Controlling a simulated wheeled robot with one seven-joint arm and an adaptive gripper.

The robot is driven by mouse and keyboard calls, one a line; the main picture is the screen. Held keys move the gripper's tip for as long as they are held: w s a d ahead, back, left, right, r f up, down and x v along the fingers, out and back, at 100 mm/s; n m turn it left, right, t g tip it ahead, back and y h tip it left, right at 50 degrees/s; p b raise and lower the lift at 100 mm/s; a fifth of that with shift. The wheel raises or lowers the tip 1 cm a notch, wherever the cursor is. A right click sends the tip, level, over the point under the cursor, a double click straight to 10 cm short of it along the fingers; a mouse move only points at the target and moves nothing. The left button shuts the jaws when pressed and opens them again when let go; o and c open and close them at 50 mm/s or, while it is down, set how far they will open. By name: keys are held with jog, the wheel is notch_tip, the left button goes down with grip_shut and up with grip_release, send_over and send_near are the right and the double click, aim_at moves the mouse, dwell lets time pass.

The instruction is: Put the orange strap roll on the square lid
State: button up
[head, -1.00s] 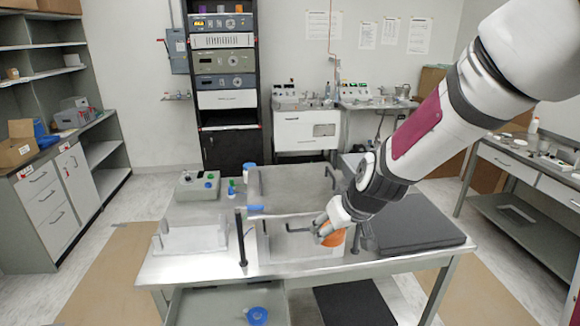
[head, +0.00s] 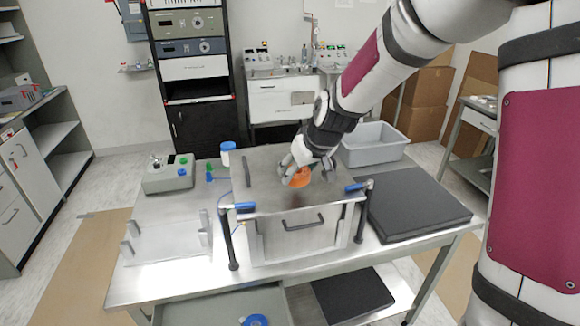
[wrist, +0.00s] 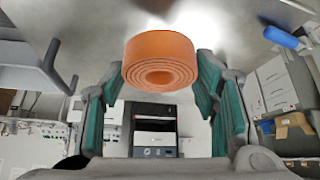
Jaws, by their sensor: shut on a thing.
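The orange strap roll (head: 298,178) is held in my gripper (head: 302,166) over the middle of the square lid (head: 262,172). The lid is a flat grey metal plate on top of a metal chamber (head: 305,238). In the wrist view, the roll (wrist: 160,62) sits between the teal-padded fingers of my gripper (wrist: 160,95), with its coiled end facing the camera. The shiny lid surface (wrist: 85,40) lies close beyond the roll. I cannot tell whether the roll touches it.
Handles (head: 247,172) and blue-tipped posts (head: 232,240) stand around the lid. A control box (head: 168,174) and clear-topped rack (head: 165,243) are left. A grey bin (head: 373,146) and dark pad (head: 415,205) are right.

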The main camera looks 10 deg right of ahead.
jog(key=w, duration=0.7)
jog(key=shift+w+d+f, duration=0.2)
jog(key=shift+w+f, duration=0.05)
jog(key=shift+f, duration=0.05)
jog(key=shift+w+f+p, duration=0.1)
jog(key=shift+f+p, duration=0.4)
jog(key=shift+f, duration=1.25)
jog(key=shift+f, duration=0.15)
jog(key=o, duration=1.2)
